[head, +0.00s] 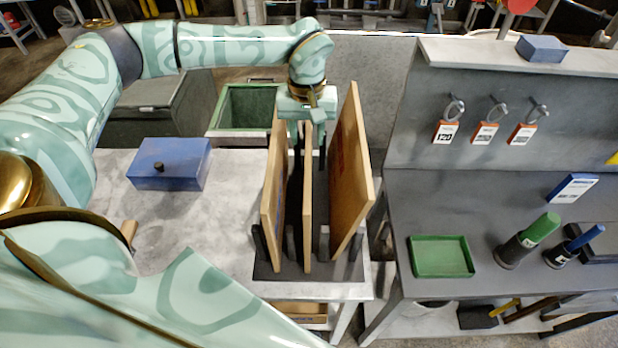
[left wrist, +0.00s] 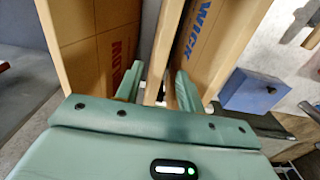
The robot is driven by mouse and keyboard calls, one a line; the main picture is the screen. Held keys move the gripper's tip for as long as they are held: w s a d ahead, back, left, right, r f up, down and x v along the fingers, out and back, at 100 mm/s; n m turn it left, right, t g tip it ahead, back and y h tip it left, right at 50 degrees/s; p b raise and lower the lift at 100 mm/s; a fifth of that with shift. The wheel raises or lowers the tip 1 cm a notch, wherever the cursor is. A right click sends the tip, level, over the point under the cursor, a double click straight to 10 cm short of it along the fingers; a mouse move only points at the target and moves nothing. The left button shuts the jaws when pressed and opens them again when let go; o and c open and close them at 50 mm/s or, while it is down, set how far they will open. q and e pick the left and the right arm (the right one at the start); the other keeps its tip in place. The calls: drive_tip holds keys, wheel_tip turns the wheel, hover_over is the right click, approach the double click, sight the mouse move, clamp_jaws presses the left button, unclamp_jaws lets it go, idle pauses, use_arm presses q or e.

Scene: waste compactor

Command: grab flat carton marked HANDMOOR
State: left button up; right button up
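Flat cartons stand upright on edge in a dark slotted rack (head: 310,285): a left one (head: 271,195), a middle one (head: 308,215) and a right one (head: 352,185). In the left wrist view, one carton (left wrist: 95,40) shows red letters resembling "MOO", partly hidden by a finger; it appears to be the right one. The opposite carton (left wrist: 215,45) shows blue letters "WICK". My left gripper (head: 307,135) points down at the cartons' tops. Its fingers (left wrist: 158,88) are open on either side of the middle carton's edge, apparently with gaps. My right gripper is out of view.
A blue box with a knob (head: 168,165) sits on the pale table left of the rack. A green-lined bin (head: 245,105) stands behind. To the right, a grey bench holds a green tray (head: 440,257). The table between box and rack is clear.

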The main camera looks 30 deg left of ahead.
use_arm(q)
wheel_tip(320, 180, down, 4)
drive_tip(key=shift+w+f, duration=0.1)
drive_tip(key=shift+w, duration=0.05)
drive_tip(key=shift+d, duration=0.1)
drive_tip(key=shift+c, duration=0.4)
clamp_jaws()
